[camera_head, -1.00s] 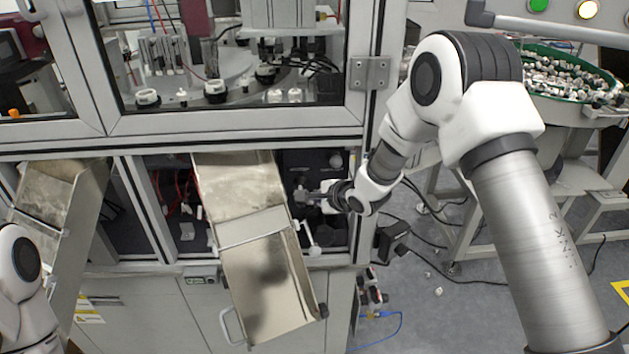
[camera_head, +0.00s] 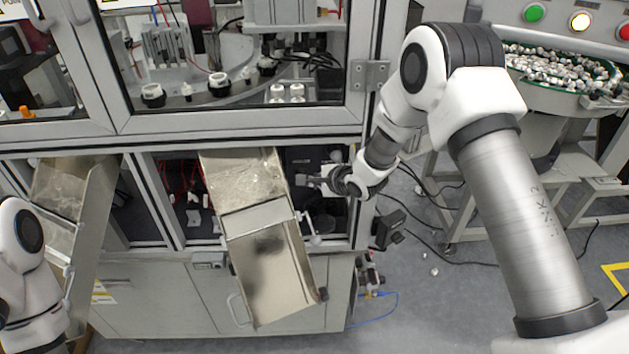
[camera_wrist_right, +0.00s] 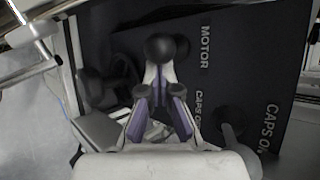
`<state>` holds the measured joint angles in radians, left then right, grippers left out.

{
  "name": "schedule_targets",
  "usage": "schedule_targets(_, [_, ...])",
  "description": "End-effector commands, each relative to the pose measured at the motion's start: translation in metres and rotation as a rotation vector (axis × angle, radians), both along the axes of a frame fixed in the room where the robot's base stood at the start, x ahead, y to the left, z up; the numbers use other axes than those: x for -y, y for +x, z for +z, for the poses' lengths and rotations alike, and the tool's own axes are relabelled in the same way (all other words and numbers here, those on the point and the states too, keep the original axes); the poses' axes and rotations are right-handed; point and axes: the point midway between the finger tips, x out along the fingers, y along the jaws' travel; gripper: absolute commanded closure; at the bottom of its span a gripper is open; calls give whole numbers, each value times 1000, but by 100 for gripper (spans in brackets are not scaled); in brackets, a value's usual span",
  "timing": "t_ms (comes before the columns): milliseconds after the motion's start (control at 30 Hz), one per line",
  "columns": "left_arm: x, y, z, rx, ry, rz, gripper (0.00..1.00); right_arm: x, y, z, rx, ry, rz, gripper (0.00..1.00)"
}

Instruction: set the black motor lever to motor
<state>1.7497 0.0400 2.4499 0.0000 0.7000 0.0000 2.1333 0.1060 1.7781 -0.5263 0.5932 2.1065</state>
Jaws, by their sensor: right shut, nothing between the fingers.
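In the right wrist view a round black knob (camera_wrist_right: 163,47), seemingly the motor lever's, shows at the tips of my right gripper (camera_wrist_right: 165,66), beside the word MOTOR on a dark panel (camera_wrist_right: 240,60). The fingers are closed together with nothing between them. I cannot tell whether they touch the knob. In the head view my right gripper (camera_head: 302,180) points left into the open bay, just right of the metal chute. The lever is not clear there. My left arm shows at the lower left, but its gripper is out of view.
A metal chute (camera_head: 262,217) slopes out of the bay close to the gripper. A second chute (camera_head: 85,225) stands further left. Another dark knob (camera_wrist_right: 230,120) sits near the CAPS lettering. The cabinet's frame post (camera_head: 368,130) is close to my right forearm.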

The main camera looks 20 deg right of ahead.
Motion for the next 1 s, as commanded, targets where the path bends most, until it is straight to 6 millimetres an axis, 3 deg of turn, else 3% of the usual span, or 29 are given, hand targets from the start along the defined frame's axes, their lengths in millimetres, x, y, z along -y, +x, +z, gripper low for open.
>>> schedule_targets(200, [0,0,13,0,0,0,100,0,0,13,1,0,0,100])
schedule_targets(633, [0,0,12,0,0,0,100,2,-3,17,4,0,0,100])
schedule_targets(767, [0,0,12,0,0,0,100,7,-19,29,3,2,-1,100])
schedule_targets(1000, [0,0,12,0,0,0,100,23,-63,61,-1,5,-4,100])
